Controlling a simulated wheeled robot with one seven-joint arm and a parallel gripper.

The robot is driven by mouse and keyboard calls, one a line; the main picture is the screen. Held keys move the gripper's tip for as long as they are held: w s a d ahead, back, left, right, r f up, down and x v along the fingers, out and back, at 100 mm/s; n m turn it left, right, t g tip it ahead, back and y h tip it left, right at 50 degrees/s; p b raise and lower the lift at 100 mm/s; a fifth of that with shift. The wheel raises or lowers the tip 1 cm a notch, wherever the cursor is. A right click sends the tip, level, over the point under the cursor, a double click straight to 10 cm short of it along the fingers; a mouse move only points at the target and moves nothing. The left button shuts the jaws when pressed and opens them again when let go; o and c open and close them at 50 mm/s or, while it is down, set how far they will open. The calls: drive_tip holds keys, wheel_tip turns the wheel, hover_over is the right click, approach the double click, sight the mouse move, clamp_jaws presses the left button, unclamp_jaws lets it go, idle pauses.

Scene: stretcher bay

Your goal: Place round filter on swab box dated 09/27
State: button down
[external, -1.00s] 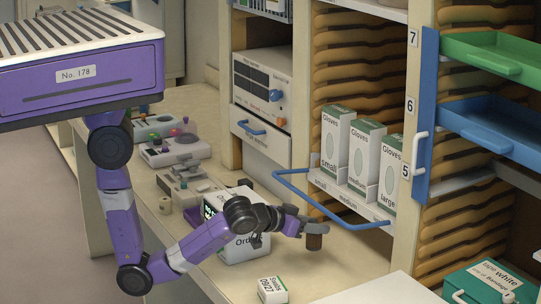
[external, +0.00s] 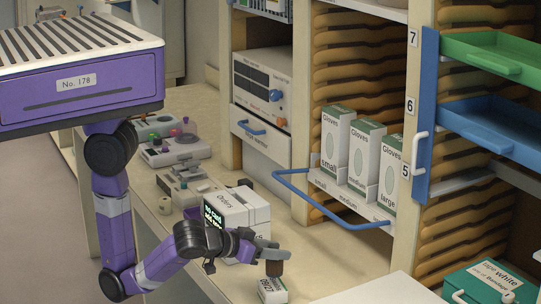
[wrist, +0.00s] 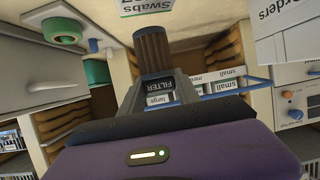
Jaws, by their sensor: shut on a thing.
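The round filter (external: 274,269) is a brown ribbed cylinder. It hangs upright from my gripper (external: 272,254), which is shut on it. In the wrist view the filter (wrist: 152,48) sticks out beyond the gripper, with the word FILTER on a dark part near it. The swab box (external: 272,292) is small and white, marked 09/27, at the front edge of the counter. The filter's lower end appears at the box's top; whether they touch I cannot tell. The box also shows, cut off, at the top of the wrist view (wrist: 147,8).
A white Orders box (external: 240,213) stands behind my wrist. Glove boxes (external: 365,155) fill a shelf behind a blue rail (external: 325,212). A white surface (external: 385,292) lies to the right of the swab box. The counter between is clear.

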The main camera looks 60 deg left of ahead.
sight(272, 262)
drive_tip(key=r, duration=0.1)
drive_tip(key=r+p, duration=0.2)
drive_tip(key=r, duration=0.1)
drive_tip(key=shift+s+a, duration=0.15)
drive_tip(key=shift+a, duration=0.15)
drive_tip(key=shift+f+b, duration=0.35)
drive_tip(key=shift+f, duration=3.45)
drive_tip(key=shift+f, duration=0.15)
drive_tip(key=c, duration=0.9)
unclamp_jaws()
